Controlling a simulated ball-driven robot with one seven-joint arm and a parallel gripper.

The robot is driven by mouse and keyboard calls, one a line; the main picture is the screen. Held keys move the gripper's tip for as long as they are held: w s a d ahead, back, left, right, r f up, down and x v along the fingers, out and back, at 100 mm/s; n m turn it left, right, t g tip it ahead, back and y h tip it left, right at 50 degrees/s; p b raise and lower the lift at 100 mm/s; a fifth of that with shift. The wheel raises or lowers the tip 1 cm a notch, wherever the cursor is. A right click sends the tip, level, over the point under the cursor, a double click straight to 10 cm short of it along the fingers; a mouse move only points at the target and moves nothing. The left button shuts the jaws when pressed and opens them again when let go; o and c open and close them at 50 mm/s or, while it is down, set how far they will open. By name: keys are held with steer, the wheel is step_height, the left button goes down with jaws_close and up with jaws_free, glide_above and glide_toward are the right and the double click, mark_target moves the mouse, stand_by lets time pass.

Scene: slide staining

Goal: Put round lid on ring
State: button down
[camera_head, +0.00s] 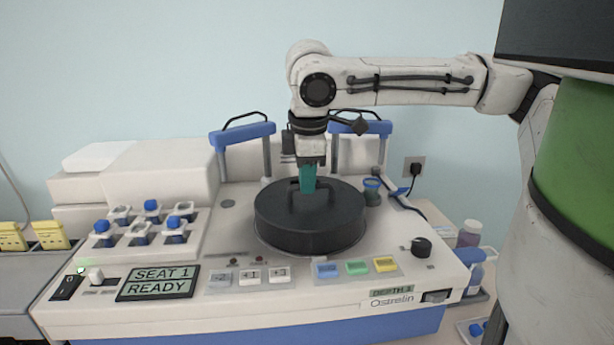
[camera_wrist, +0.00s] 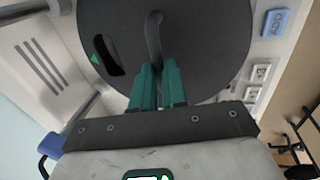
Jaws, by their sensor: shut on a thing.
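The round lid (camera_head: 275,222) is a dark grey disc with a raised handle, in the middle of the machine's top in the head view. It fills the upper part of the wrist view (camera_wrist: 200,45), where a slot with a green triangle shows in its surface. My gripper (camera_head: 308,188) comes down from above with teal fingers shut on the lid's handle; the fingers also show in the wrist view (camera_wrist: 158,82). The lid looks level. The ring is hidden beneath it, and I cannot tell whether the lid touches it.
The white machine (camera_head: 335,305) has a display (camera_head: 157,283) reading "SEAT 1 READY". Left of the lid, several blue-capped holders (camera_head: 140,232) stand in a rack. A black knob (camera_head: 421,247) and coloured buttons (camera_head: 357,267) lie in front. Two blue-topped posts (camera_head: 243,136) stand behind, near my arm.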

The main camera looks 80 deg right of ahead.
steer(key=shift+f, duration=0.1)
steer(key=c, duration=1.2)
jaws_free()
steer(key=shift+o, duration=0.2)
step_height(320, 180, up, 12)
steer(key=a, duration=0.2)
steer(key=shift+s+a, duration=0.15)
steer(key=shift+s, duration=0.25)
